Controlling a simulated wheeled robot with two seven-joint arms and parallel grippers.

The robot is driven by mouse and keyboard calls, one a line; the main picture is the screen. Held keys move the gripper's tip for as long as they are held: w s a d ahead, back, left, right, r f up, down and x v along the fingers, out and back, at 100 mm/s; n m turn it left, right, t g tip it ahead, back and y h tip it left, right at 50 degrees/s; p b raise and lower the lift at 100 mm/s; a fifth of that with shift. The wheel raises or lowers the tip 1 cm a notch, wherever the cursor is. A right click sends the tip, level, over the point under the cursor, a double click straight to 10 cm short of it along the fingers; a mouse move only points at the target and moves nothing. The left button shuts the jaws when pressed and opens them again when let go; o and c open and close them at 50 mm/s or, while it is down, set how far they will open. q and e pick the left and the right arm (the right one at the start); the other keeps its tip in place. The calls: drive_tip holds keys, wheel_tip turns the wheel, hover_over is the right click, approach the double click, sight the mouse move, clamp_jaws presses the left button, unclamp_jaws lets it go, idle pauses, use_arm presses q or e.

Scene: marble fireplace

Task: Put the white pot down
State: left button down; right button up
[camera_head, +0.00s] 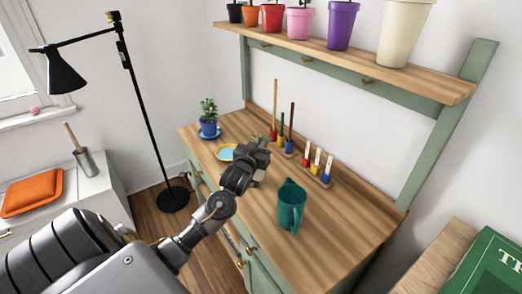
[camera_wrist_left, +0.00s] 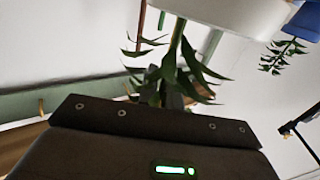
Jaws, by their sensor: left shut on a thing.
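My left gripper (camera_head: 257,170) is over the wooden worktop (camera_head: 335,225), beside the light blue plate. It is shut on the white pot, whose pale side (camera_wrist_left: 225,12) shows at the top of the left wrist view. That view is turned over, so the pot's green plant (camera_wrist_left: 175,70) points downward in it. In the head view a few leaves (camera_head: 257,138) show above the gripper, and the gripper mostly hides the pot. I cannot tell whether the pot touches the worktop. My right gripper is not in view.
A light blue plate (camera_head: 228,152) and a blue potted plant (camera_head: 208,125) are left of my gripper. A teal pitcher (camera_head: 290,210) stands to its right. Colored tools in holders (camera_head: 317,165) line the back. The right front worktop is clear.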

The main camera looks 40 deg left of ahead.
use_arm(q)
wheel_tip(320, 180, down, 2)
drive_tip(key=shift+f, duration=0.3)
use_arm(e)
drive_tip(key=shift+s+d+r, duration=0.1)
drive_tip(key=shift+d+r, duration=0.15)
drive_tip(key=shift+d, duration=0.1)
use_arm(q)
drive_tip(key=shift+f, duration=0.15)
drive_tip(key=c, duration=1.6)
unclamp_jaws()
drive_tip(key=shift+s, duration=0.1)
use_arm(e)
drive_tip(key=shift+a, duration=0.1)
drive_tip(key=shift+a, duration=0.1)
